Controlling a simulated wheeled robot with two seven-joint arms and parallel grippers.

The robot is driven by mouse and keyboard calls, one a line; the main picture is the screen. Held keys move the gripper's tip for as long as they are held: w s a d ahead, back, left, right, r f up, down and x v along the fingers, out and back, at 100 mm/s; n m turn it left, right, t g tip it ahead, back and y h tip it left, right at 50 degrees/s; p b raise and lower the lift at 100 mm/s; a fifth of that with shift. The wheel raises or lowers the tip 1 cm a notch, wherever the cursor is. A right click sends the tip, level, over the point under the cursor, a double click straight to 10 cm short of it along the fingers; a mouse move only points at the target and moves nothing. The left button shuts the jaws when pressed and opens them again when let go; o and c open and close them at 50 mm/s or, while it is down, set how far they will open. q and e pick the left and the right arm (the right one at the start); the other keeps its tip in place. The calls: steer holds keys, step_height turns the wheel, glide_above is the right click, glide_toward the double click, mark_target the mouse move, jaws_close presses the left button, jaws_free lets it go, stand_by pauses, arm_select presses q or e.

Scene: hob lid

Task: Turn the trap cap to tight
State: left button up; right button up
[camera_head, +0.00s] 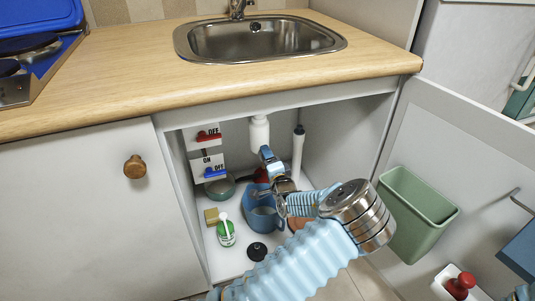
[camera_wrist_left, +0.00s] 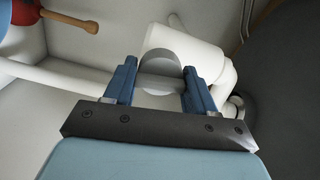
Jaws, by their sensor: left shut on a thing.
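The white sink trap (camera_head: 259,133) hangs under the sink inside the open cabinet. In the left wrist view the white trap body (camera_wrist_left: 205,58) fills the upper middle. Its grey round cap (camera_wrist_left: 162,58) lies between the blue fingers of my left gripper (camera_wrist_left: 160,80). In the head view my left gripper (camera_head: 268,160) reaches up to the trap's lower end and hides the cap there. It is shut on the cap. I cannot make out any tightness mark. My right gripper is not in view.
Below stand a blue jug (camera_head: 264,219), a green-and-white bottle (camera_head: 226,232), a yellow sponge (camera_head: 211,216) and a black round thing (camera_head: 257,251). Switches (camera_head: 209,152) are on the cabinet's left. A white pipe (camera_head: 298,153) rises at right. The open door holds a green bin (camera_head: 415,215).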

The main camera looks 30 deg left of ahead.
arm_select(q)
steer(key=m, duration=0.3)
steer(key=shift+m+p, duration=0.35)
steer(key=shift+m, duration=0.05)
steer(key=m, duration=0.3)
steer(key=shift+f+m, duration=0.15)
steer(key=shift+m, duration=0.15)
steer(key=m+b, duration=0.1)
steer(key=m, duration=0.1)
steer(key=shift+m, duration=0.4)
steer(key=m+b, duration=0.3)
steer(key=m, duration=0.4)
steer(key=shift+m+b, duration=0.3)
steer(key=shift+m, duration=1.2)
steer(key=o, duration=1)
